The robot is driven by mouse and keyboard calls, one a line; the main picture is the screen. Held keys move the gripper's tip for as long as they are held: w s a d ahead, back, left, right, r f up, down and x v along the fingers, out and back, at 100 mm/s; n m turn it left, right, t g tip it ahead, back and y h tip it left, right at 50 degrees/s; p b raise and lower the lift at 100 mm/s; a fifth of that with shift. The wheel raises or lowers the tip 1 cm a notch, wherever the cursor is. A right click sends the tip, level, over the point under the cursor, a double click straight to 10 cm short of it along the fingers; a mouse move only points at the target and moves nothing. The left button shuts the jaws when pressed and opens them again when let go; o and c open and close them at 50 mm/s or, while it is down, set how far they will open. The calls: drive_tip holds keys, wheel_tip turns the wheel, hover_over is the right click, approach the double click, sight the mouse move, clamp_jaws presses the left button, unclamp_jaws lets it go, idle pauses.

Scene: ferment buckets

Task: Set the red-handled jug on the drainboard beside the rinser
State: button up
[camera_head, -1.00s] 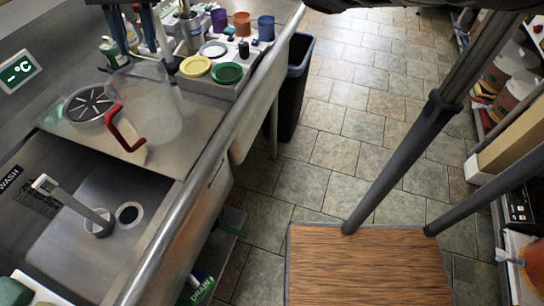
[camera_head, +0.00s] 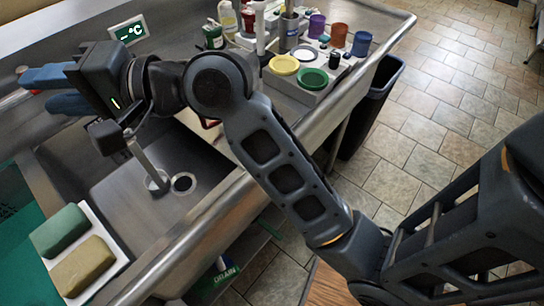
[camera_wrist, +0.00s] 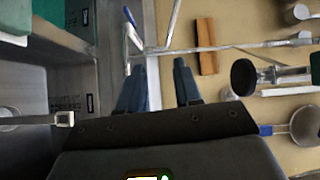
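The red-handled jug is almost wholly hidden behind my arm in the head view; only a small bit of its red handle (camera_head: 210,123) shows. The drainboard (camera_head: 222,140) shows as a bare strip beside my arm, and the rinser is hidden there. My gripper (camera_head: 42,90) is at the far left of the head view, above the back of the sink, with its blue fingers apart. In the wrist view my gripper (camera_wrist: 160,85) is open, with nothing between its fingers. I do not see the jug in the wrist view.
The sink (camera_head: 165,205) lies below my arm. A green sponge (camera_head: 60,230) and a tan sponge (camera_head: 83,268) lie on a white tray. A yellow dish (camera_head: 284,65), a green dish (camera_head: 312,78) and several cups stand behind. A strainer (camera_wrist: 305,125) is at right in the wrist view.

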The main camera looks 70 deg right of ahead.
drive_tip(key=s+f+h, duration=0.2)
drive_tip(key=s+f, duration=0.3)
drive_tip(key=s+f+h, duration=0.2)
drive_tip(key=s+f, duration=0.3)
drive_tip(key=s, duration=0.1)
drive_tip(key=s+f+n+h, duration=0.1)
drive_tip(key=s+f+h, duration=0.2)
drive_tip(key=s+f, duration=0.2)
drive_tip(key=shift+s, duration=0.75)
drive_tip(key=s+d+n, duration=0.2)
drive_tip(key=s+n, duration=0.3)
drive_tip(key=s, duration=0.4)
drive_tip(key=s+d+n+g, duration=0.1)
drive_tip(key=s+d+n, duration=0.1)
drive_tip(key=s+n, duration=0.4)
drive_tip(key=s, duration=0.3)
drive_tip(key=shift+s+d+f, duration=0.2)
drive_tip(key=shift+s+d, duration=0.15)
drive_tip(key=shift+d, duration=0.05)
